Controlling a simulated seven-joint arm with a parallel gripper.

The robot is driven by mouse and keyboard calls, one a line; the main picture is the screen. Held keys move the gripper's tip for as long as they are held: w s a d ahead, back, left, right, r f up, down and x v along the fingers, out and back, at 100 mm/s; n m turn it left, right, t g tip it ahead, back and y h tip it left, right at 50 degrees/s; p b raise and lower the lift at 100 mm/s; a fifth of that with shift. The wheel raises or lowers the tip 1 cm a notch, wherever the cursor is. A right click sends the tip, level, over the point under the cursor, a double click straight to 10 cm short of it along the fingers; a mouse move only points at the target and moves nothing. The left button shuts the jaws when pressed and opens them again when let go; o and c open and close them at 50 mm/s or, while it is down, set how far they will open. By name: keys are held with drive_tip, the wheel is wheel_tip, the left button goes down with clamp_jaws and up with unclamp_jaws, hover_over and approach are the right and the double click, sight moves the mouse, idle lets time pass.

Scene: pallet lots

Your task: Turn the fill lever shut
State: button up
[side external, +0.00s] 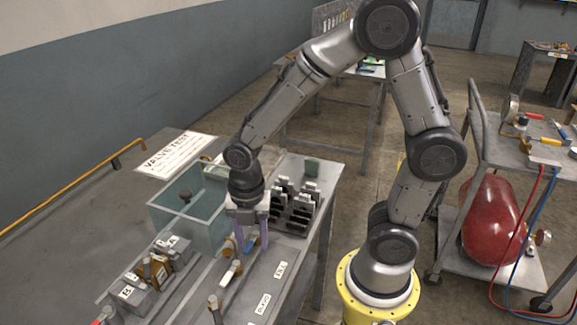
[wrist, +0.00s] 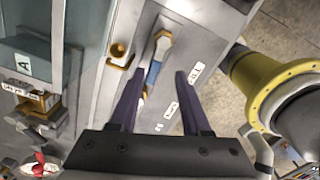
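The fill lever (wrist: 155,68), with a pale body and a blue section, lies on the grey bench panel near the FILL label (wrist: 196,73). In the side external view the lever (side external: 230,271) shows just left of and below my fingers. My gripper (side external: 252,247) points down over the panel, its two purple fingers apart with nothing held. In the wrist view my gripper (wrist: 160,73) has its fingertips on either side of the lever's blue section in the picture. I cannot tell whether they touch it or their exact height above it.
A second lever (side external: 214,307) stands near the BLEED label (side external: 262,303). A clear water tank (side external: 183,222) is left of my gripper, with a slotted black rack (side external: 292,208) to the right. Blocks marked A and B (side external: 140,290) sit front left. A cart (side external: 450,225) stands right.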

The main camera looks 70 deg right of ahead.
drive_tip(key=n, duration=0.1)
drive_tip(key=s+n, duration=0.1)
drive_tip(key=n, duration=0.1)
drive_tip(key=shift+d, duration=0.25)
wheel_tip(320, 180, up, 14)
drive_tip(key=s+d+r+m+t, duration=0.1)
drive_tip(key=s+r+m+t, duration=0.1)
drive_tip(key=m, duration=1.1)
drive_tip(key=s+d+r+m+t, duration=0.1)
drive_tip(key=s+m, duration=0.4)
drive_tip(key=m, duration=0.8)
wheel_tip(320, 180, up, 3)
drive_tip(key=shift+d+f+m+t, duration=0.1)
drive_tip(key=shift+d+m+t, duration=0.2)
drive_tip(key=shift+t, duration=0.3)
